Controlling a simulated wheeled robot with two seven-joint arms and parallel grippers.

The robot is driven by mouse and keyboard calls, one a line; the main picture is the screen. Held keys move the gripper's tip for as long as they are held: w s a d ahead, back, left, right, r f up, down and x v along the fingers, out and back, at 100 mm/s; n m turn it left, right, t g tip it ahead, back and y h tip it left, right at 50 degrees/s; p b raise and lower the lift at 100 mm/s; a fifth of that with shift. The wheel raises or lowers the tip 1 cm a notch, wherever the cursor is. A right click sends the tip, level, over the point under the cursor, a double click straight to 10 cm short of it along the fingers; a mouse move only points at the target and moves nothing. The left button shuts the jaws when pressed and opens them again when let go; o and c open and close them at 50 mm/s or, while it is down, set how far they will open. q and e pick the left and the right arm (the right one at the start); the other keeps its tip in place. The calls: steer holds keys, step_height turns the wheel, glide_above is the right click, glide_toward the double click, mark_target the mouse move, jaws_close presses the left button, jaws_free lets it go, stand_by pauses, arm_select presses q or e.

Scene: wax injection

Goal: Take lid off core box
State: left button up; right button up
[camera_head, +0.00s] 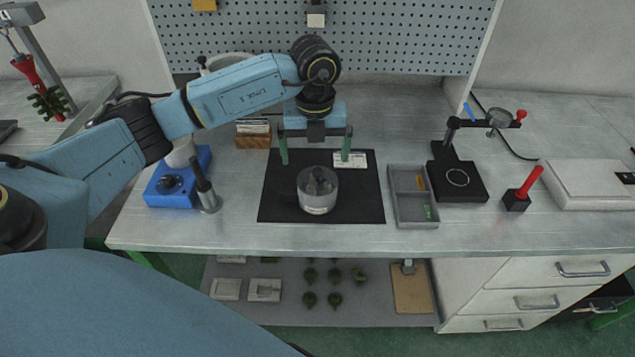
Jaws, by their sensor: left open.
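The core box (317,205) is a round, translucent container with a pale label on its front. It stands upright on the black mat (275,208). Its lid (319,182) shows as a dark top with a knob, seated on the box. My left gripper (315,158) comes down from above, just behind the box in the picture. Its two green fingers are wide apart with nothing between them. It looks apart from the lid, though the exact height is hard to tell. My right gripper is not in view.
A grey divided tray (401,212) lies right of the mat. A blue device (170,190) and a metal-based tool (206,192) stand left. A pegboard (400,35) rises behind.

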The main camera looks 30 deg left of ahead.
mark_target(318, 180)
arm_select(q)
step_height(318, 180, down, 5)
steer(key=shift+r, duration=0.15)
steer(key=f, duration=0.2)
steer(key=w+f, duration=0.1)
steer(key=f, duration=0.2)
steer(key=shift+f+b, duration=0.1)
steer(key=shift+b, duration=0.25)
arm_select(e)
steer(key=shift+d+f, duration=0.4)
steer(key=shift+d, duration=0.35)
arm_select(q)
steer(key=c, duration=0.9)
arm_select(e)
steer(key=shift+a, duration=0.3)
